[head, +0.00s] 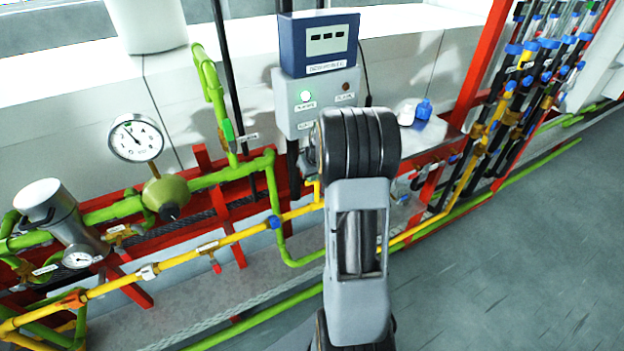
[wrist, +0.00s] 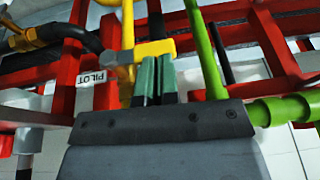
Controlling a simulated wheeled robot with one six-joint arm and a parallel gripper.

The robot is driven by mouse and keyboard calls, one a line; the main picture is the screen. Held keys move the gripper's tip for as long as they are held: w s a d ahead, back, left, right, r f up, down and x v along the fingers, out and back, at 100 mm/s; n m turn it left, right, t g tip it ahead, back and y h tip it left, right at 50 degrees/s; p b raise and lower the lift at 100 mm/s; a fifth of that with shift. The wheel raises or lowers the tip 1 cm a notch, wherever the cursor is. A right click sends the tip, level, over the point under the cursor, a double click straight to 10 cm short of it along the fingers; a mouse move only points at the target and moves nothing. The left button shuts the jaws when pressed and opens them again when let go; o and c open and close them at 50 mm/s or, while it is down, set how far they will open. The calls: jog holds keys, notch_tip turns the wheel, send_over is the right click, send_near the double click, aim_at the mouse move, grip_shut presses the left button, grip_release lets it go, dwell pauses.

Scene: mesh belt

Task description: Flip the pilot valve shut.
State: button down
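In the wrist view, a white label reading PILOT (wrist: 91,78) is beside a vertical yellow pipe (wrist: 127,18). A yellow lever handle (wrist: 153,49) sticks out to the right from this pipe, roughly crosswise to it. My gripper (wrist: 157,62) has its two green-faced fingers side by side, with only a thin line between them and nothing seen held. The fingertips are right at the handle's lower edge; I cannot tell whether they touch it. In the head view my own arm hides the gripper and the pilot valve.
A green pipe (wrist: 204,50) runs close to the right of my fingers, and red frame bars (wrist: 270,40) surround them. The floor (head: 520,240) at right is clear.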

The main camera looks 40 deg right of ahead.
jog(key=shift+s+a+f, duration=0.2)
jog(key=shift+a+f, duration=0.05)
jog(key=shift+f, duration=0.25)
jog(key=shift+r, duration=0.1)
jog(key=w+a+p+v, duration=0.1)
jog(key=p+v, duration=0.5)
jog(key=v, duration=0.4)
jog(key=shift+s+a+r, duration=0.15)
jog(key=shift+a+r, duration=0.15)
jog(key=shift+r, duration=0.2)
